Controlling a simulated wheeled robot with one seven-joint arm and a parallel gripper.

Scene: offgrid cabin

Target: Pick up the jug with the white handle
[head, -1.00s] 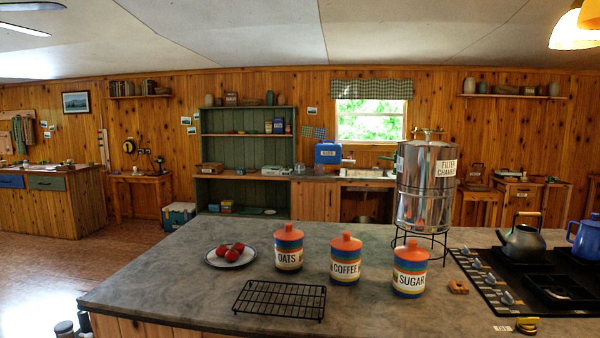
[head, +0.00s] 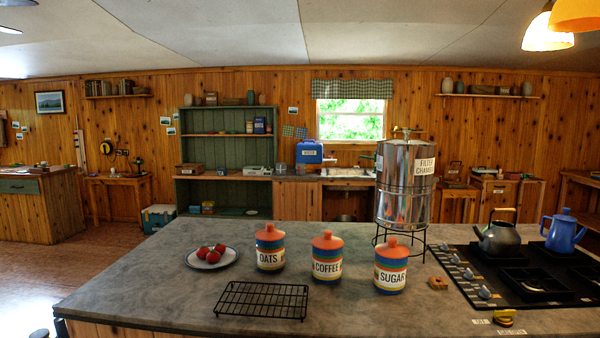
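I see no jug whose handle is clearly white. A blue water container (head: 309,152) with a pale label stands on the far counter by the window; it is too small to tell its handle's colour. A blue coffee pot (head: 561,233) stands at the right on the black stove, and its handle looks blue. My gripper is not in view.
The grey island (head: 170,285) fills the front. It bears OATS (head: 270,250), COFFEE (head: 327,257) and SUGAR (head: 391,267) canisters, a steel filter (head: 404,185) on a stand, a plate (head: 229,257) of red fruit, a black rack (head: 262,300) and the stove (head: 470,285). Open floor (head: 90,258) lies left.

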